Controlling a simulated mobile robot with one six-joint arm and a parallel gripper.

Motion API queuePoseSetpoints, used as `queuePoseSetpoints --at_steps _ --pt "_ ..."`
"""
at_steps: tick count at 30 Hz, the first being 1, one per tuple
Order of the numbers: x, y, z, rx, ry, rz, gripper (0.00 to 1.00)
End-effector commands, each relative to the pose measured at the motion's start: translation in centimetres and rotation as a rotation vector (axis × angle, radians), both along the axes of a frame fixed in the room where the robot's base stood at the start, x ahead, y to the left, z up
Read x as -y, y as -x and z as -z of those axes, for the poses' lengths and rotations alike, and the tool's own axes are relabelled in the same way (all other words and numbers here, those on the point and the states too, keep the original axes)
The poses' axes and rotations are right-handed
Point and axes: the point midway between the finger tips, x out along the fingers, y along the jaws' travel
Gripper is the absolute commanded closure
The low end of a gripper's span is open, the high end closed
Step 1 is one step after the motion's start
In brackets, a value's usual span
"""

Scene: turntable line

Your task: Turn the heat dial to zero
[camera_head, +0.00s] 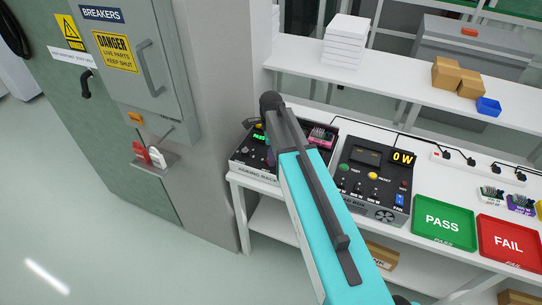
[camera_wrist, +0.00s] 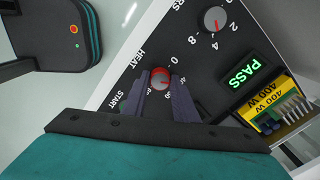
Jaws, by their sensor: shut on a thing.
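The heat dial (camera_wrist: 160,73), a small round knob with a red rim, sits on a dark panel beside the word HEAT in the wrist view. My gripper (camera_wrist: 160,85) has one dark finger on each side of it and is shut on it. A 0 is printed close to the upper right of the dial, with larger numbers further round. I cannot tell exactly where the dial's mark points. In the head view the panel belongs to the aging rack (camera_head: 247,168), and my arm hides the dial.
An hours dial (camera_wrist: 214,19), a green PASS display (camera_wrist: 244,73) and a yellow 400 W unit (camera_wrist: 275,101) are nearby. In the head view, a load box (camera_head: 360,201), a green PASS tray (camera_head: 442,240) and a red FAIL tray (camera_head: 507,260) stand to the right.

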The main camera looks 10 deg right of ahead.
Motion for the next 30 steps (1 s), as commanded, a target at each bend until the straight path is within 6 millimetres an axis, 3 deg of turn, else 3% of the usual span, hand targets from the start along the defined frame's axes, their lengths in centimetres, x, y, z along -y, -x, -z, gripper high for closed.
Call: queuePoseSetpoints --at_steps 11,30 --pt "-0.07 0.07 0.18 -0.002 0.0 -0.149 0.96" --pt "-0.13 0.1 0.18 -0.003 -0.001 -0.701 0.96"
